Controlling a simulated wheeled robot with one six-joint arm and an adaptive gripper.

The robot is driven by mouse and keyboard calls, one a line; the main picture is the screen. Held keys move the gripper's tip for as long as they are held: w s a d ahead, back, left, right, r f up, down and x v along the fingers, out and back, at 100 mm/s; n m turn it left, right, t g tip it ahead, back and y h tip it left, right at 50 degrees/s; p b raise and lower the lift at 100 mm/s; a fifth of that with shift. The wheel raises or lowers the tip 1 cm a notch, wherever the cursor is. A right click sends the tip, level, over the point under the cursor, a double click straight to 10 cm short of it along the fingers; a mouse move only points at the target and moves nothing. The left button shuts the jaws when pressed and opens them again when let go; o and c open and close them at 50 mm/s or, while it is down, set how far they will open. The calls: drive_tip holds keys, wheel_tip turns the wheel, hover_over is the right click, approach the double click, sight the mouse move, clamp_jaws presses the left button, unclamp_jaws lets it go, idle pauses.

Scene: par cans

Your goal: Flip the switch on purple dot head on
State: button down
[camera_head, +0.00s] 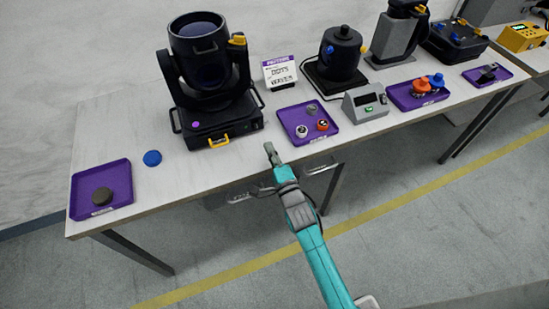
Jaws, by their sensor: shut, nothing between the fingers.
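The black moving head with a purple dot (203,62) stands upright on its base at the left part of the table. The purple dot (195,125) is on the front of the base. A yellow part (218,141) sits low on the base's front; I cannot tell whether it is a switch or a handle. No switch position can be read at this size. My gripper (269,148) is shut and empty, at the table's front edge, right of the base and apart from it.
A purple tray (290,114) with several small parts lies just beyond my gripper. A white sign (280,72) stands behind it. A grey box (365,103) and a second black head (340,55) are to the right. A blue disc (152,158) and another purple tray (85,183) lie left.

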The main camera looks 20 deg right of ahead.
sight(259, 123)
drive_tip(key=w, duration=0.5)
drive_tip(key=w+r, duration=0.1)
drive_tip(key=w, duration=0.1)
drive_tip(key=shift+w, duration=0.4)
drive_tip(key=shift+r, duration=0.1)
drive_tip(key=shift+w+d+r+g, duration=0.15)
drive_tip(key=shift+w+g, duration=0.1)
drive_tip(key=shift+g, duration=0.15)
drive_tip(key=shift+s, duration=0.1)
